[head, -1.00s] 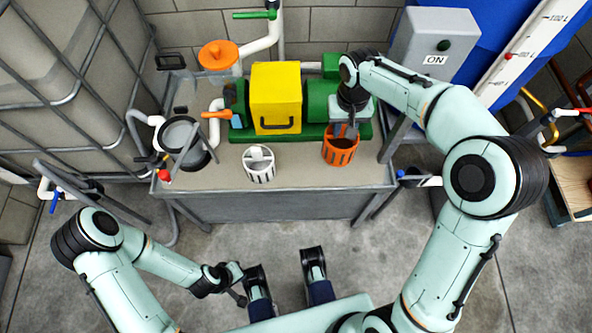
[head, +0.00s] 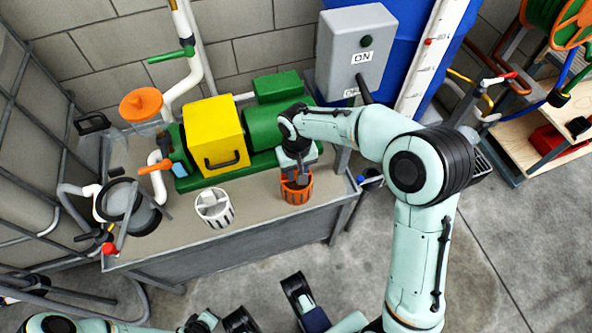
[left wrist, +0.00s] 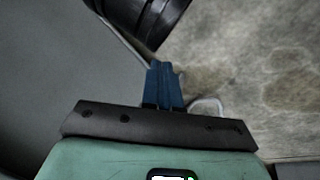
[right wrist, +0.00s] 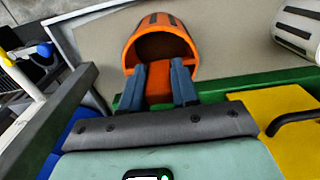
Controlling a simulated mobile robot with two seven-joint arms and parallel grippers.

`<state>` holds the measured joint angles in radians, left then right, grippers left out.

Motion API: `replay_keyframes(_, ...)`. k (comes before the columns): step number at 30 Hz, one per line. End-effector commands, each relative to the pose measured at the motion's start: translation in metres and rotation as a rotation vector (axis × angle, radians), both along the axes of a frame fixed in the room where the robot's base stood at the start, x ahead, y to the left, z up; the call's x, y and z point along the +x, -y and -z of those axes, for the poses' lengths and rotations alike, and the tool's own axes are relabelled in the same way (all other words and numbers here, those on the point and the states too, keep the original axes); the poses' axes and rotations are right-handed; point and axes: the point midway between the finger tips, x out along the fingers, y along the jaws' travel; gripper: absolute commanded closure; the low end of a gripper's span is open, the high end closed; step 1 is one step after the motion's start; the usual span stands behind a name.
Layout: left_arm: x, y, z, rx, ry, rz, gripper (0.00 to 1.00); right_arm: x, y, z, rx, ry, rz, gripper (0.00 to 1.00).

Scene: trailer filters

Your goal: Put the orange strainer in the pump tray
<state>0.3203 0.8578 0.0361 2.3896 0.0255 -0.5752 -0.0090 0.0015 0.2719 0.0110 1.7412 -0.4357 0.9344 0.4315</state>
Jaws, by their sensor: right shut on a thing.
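The orange strainer (head: 297,187) is a slotted cup at the front right of the pump tray (head: 262,207), in front of the green pump. My right gripper (head: 300,176) reaches down from above it. In the right wrist view its blue fingers (right wrist: 160,88) are closed on an orange tab of the strainer (right wrist: 165,30), whose hollow mouth faces the camera. I cannot tell whether the strainer's bottom touches the tray. My left gripper (left wrist: 164,85) has its blue fingers together with nothing between them, low in front of the tray.
A white strainer (head: 214,208) stands left of the orange one. Behind are the yellow-boxed green pump (head: 262,139), an orange-lidded part (head: 141,104) and a grey ON box (head: 355,50). A dark round vessel (head: 130,207) is at the tray's left. Bare tray lies between the strainers.

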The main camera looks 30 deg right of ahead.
Motion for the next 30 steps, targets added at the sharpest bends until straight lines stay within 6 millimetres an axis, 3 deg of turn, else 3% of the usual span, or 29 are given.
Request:
replay_keyframes(6,0.002,-0.001,0.001,0.002,0.004,-0.001,1.0,0.0,0.0,0.003,0.0,0.0,0.0,1.0)
replay_keyframes(7,0.002,-0.001,0.001,0.002,0.005,-0.002,1.0,0.0,0.0,0.003,0.0,-0.001,0.0,0.64)
replay_keyframes(9,0.002,-0.001,0.001,0.002,0.004,-0.001,1.0,0.0,0.0,0.003,0.0,0.0,0.0,0.45)
replay_keyframes(20,-0.001,0.0,-0.002,0.0,-0.001,0.001,1.0,0.0,0.0,-0.003,0.001,0.001,0.0,0.45)
replay_keyframes(23,-0.005,0.003,-0.006,-0.007,-0.012,0.006,1.0,0.001,0.0,-0.016,0.0,0.003,0.0,0.45)
replay_keyframes(30,-0.027,0.014,-0.022,-0.035,-0.069,0.029,1.0,0.0,0.0,-0.068,0.001,0.005,0.0,0.45)
